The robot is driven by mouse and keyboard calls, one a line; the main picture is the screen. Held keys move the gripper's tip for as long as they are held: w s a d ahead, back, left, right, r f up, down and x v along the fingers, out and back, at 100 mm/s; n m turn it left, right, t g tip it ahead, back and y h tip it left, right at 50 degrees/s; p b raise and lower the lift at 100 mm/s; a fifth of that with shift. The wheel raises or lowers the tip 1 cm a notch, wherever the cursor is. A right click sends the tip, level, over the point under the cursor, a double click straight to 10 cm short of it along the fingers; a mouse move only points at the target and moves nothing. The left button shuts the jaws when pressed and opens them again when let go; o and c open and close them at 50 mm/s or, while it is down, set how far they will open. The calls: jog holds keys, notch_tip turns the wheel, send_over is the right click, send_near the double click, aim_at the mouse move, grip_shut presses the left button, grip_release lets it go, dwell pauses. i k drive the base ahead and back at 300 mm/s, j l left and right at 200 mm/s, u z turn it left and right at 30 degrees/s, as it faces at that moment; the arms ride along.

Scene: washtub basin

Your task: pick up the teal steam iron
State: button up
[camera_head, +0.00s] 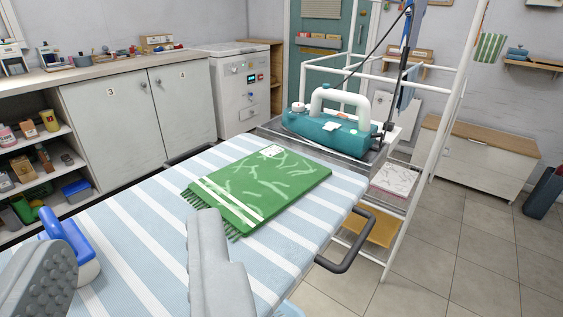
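The teal steam iron (335,135) rests on a grey metal tray (372,165) at the far end of the striped ironing board (290,240). It has a thick white handle, a pale cap at its left and a white label on its side. A dark cord runs up from its right end. My gripper (131,220) is open in the lower left foreground, its two grey fingers wide apart. It is well short of the iron, and the iron is left clear of it.
A folded green fringed cloth (262,188) lies on the board between my gripper and the iron. A blue-handled white object (75,245) is partly hidden by my left finger. A white rack (430,155) stands right of the iron. Floor (470,255) is clear at right.

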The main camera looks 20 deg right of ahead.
aim_at(354, 137)
jog(key=i+l, duration=0.1)
jog(key=l, duration=0.3)
jog(key=i+l, duration=0.1)
jog(key=l, duration=0.35)
jog(key=i+l, duration=0.1)
jog(key=l, duration=0.3)
jog(key=i+l, duration=0.1)
jog(key=l, duration=0.35)
jog(key=k+z, duration=0.05)
